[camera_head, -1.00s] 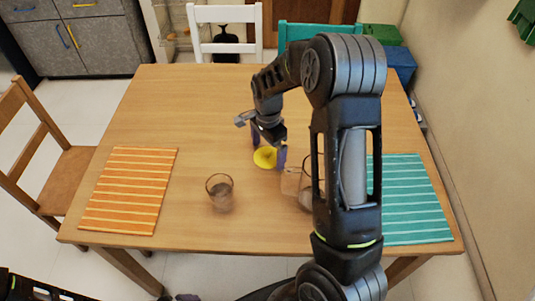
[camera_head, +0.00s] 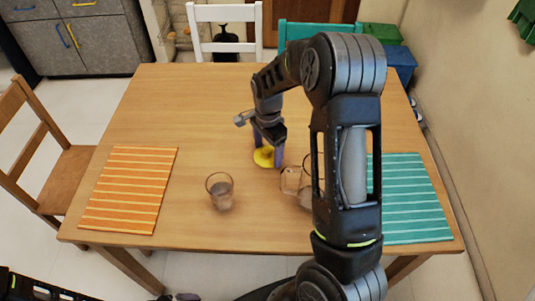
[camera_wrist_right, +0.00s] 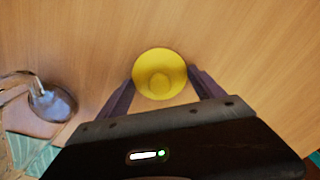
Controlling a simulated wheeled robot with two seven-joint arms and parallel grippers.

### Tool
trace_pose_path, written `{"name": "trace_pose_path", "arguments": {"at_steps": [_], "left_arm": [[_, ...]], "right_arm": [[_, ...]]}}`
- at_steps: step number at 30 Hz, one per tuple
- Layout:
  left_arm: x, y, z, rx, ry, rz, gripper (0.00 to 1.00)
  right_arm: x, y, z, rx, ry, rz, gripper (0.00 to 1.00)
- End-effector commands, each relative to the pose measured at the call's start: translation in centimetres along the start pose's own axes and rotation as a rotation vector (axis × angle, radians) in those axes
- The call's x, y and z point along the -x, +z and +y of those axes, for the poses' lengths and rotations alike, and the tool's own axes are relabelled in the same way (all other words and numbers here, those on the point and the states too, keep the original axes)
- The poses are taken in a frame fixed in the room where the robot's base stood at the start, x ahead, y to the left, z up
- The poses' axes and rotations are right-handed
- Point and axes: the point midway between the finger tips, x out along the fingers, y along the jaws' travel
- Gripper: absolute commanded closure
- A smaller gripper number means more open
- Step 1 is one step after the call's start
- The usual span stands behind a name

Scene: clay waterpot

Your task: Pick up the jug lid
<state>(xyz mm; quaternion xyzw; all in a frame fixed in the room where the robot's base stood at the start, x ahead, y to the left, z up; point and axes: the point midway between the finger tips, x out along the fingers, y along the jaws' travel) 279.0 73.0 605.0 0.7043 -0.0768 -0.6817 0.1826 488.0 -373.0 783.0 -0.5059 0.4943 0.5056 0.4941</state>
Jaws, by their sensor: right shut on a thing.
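The yellow jug lid (camera_head: 263,157) is a small round disc with a raised knob, near the middle of the table. My right gripper (camera_head: 266,153) comes down over it from above. In the right wrist view, the lid (camera_wrist_right: 160,58) sits between the two purple fingers of my right gripper (camera_wrist_right: 161,80), which are shut on it. The lid appears at table level; any small gap beneath it cannot be told. A clear glass jug (camera_head: 306,180) stands just right of the lid, partly hidden by my right arm.
A drinking glass (camera_head: 220,192) stands left of the jug. An orange striped mat (camera_head: 130,190) lies at the left and a teal striped mat (camera_head: 412,200) at the right. Chairs surround the table. The back of the table is clear.

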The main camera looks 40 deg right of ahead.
Motion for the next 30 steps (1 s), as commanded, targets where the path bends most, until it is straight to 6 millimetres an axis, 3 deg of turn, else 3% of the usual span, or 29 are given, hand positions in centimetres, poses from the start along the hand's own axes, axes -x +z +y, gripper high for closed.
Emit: {"name": "trace_pose_path", "arguments": {"at_steps": [11, 22, 30], "left_arm": [[0.0, 0.0, 0.0, 0.000, 0.000, 0.000, 0.01], [-0.1, 0.0, 0.0, 0.000, 0.000, 0.000, 0.01], [-0.4, 0.0, -0.1, 0.000, 0.000, 0.000, 0.01]], "right_arm": [[0.0, 0.0, 0.0, 0.000, 0.000, 0.000, 0.63], [0.9, 0.0, -0.1, 0.000, -0.002, 0.000, 0.63], [5.6, 0.0, -0.1, 0.000, -0.006, 0.000, 0.63]]}}
